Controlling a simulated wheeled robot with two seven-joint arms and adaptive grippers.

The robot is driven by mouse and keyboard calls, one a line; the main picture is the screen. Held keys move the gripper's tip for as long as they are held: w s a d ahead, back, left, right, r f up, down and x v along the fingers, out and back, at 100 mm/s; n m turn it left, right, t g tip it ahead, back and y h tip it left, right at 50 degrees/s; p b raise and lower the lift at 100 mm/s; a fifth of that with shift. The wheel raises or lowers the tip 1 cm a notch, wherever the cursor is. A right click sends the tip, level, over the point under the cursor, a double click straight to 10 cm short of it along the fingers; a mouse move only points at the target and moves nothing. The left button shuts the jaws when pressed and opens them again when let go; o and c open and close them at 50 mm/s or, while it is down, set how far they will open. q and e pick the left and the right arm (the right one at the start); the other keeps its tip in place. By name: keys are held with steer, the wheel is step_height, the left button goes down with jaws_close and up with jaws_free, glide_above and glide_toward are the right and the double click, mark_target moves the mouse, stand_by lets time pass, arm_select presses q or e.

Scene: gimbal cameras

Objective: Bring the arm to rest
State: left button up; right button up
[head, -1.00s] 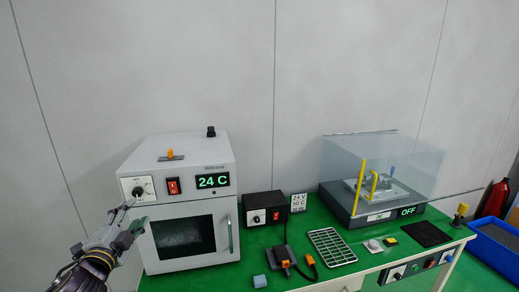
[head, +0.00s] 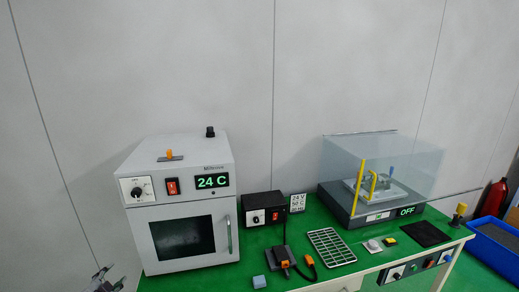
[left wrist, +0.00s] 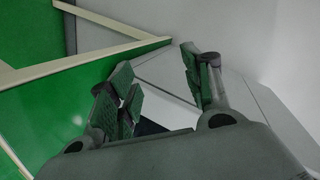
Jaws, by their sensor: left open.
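My left gripper (head: 108,279) shows only in part at the bottom left corner of the head view, low and left of the white oven (head: 190,160). In the left wrist view its two fingers (left wrist: 158,68) stand apart with nothing between them. The gripper touches nothing that I can see. The oven's round knob (head: 137,190) is clear of the gripper, and its display (head: 212,181) reads 24 C. My right gripper is in neither view.
A red extinguisher (head: 492,199) and blue bin (head: 490,255) stand at right.

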arm_select(q)
steer(key=s+a+f+n+g, duration=0.1)
steer(key=s+a+f, duration=0.15)
steer(key=f, duration=0.45)
steer(key=s+a+f+n+g, duration=0.1)
steer(key=s+a+f, duration=0.15)
steer(key=f, duration=0.45)
steer(key=s+d+f+n+g, duration=0.3)
steer(key=s+f+g, duration=0.3)
steer(key=s+f, duration=2.1)
steer(key=s+d+f+g+h, duration=0.1)
steer(key=s+d+f+g, duration=0.1)
steer(key=s+d+f, duration=0.5)
steer(key=s+d+f+g, duration=0.2)
steer(key=s+d+f, duration=0.25)
steer(key=s, duration=0.45)
steer(key=s+d+h, duration=0.1)
steer(key=d, duration=0.7)
steer(key=s+d+f+n+h, duration=0.1)
steer(key=d, duration=0.7)
steer(key=shift+s+d+f, duration=0.2)
steer(key=shift+s+f, duration=0.05)
steer(key=shift+s, duration=0.15)
steer(key=shift+s, duration=0.1)
